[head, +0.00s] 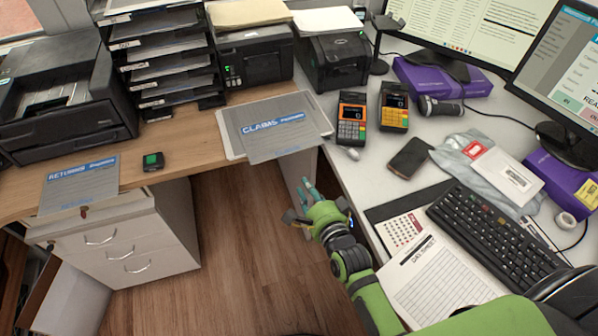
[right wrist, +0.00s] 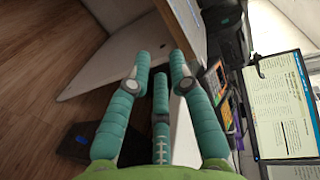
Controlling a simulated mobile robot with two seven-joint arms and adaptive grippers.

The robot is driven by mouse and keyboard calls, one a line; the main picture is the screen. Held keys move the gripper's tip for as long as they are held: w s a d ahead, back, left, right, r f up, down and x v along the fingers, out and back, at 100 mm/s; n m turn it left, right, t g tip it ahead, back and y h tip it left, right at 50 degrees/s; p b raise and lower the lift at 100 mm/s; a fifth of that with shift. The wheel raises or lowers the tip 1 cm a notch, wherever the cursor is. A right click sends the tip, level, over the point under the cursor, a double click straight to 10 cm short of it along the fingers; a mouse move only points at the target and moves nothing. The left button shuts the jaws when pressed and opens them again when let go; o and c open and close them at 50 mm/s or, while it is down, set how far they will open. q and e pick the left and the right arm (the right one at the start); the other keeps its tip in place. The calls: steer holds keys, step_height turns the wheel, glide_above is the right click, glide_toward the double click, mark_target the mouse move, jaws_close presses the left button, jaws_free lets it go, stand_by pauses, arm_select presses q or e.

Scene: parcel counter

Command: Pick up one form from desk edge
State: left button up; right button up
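A grey CLAIMS form (head: 283,141) lies on lighter sheets at the wooden desk's front edge and sticks out over it. A grey RETURNS form (head: 78,190) overhangs the edge further left. My right gripper (head: 302,200) is below and a little right of the CLAIMS form, beside the counter's side panel and apart from the form. In the right wrist view its teal fingers (right wrist: 160,66) are spread, with nothing held between them. My left gripper is not in view.
A black printer (head: 70,95), a stack of trays (head: 160,60) and two label printers line the back of the desk (head: 190,140). Two card terminals (head: 352,118), a phone (head: 410,157), a keyboard (head: 490,235) and a clipboard (head: 435,280) occupy the white counter. Floor is open below the desk.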

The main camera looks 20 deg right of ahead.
mark_target(289, 153)
steer(key=shift+w+r+b+x, duration=0.1)
steer(key=shift+r+b+x, duration=0.6)
steer(key=shift+x, duration=1.2)
steer(key=shift+w+r+b+x, duration=0.1)
steer(key=shift+r+b+x, duration=0.15)
steer(key=shift+b+x, duration=1.25)
steer(key=shift+w+r+b+x, duration=0.1)
steer(key=shift+r+b+x, duration=0.35)
steer(key=shift+x, duration=1.85)
steer(key=shift+a, duration=0.1)
jaws_close()
